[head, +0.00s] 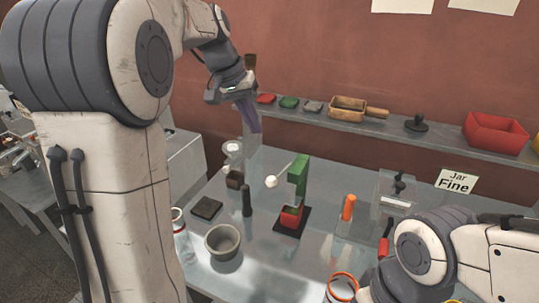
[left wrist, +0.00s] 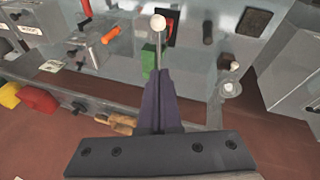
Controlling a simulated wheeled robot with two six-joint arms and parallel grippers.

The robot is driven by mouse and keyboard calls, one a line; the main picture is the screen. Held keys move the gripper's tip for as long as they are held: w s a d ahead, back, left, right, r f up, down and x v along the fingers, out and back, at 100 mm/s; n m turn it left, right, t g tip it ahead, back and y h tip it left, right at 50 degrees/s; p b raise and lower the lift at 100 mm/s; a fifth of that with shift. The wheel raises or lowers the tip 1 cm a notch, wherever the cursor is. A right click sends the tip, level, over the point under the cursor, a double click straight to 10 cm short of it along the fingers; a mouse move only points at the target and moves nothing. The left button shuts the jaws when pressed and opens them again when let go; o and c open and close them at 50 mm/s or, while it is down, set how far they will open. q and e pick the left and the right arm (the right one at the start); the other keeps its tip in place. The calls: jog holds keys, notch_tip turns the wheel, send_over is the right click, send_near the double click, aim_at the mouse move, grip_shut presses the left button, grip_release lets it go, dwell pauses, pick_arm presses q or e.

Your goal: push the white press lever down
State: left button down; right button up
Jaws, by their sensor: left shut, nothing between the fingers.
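The press is a green post (head: 299,176) on a dark base, with a red cup (head: 291,217) at its foot. Its lever ends in a white ball knob (head: 271,181), left of the post. In the left wrist view the white knob (left wrist: 158,22) sits on a thin metal rod just beyond my fingertips; the green post is partly hidden there behind my fingers. My left gripper (head: 256,130) is shut and empty, its dark purple fingers pointing down, above and behind the knob and apart from it in the head view. My right arm shows at lower right, but its gripper does not.
A dark upright cylinder (head: 247,200), a grey bowl (head: 222,242) and a black pad (head: 206,208) stand left of the press. An orange handle (head: 348,207) stands to its right. The back shelf (head: 390,131) holds a wooden scoop (head: 348,108) and a red bin (head: 495,133).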

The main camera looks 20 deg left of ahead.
pick_arm(q)
jog(key=d+f+p, duration=0.1)
jog(key=f, duration=0.3)
jog(key=d+f+p, duration=0.1)
jog(key=f, duration=0.2)
jog(key=d+f+p, duration=0.1)
jog(key=f, duration=0.3)
jog(key=shift+w+f, duration=0.2)
jog(key=shift+f, duration=0.1)
jog(key=shift+d, duration=0.1)
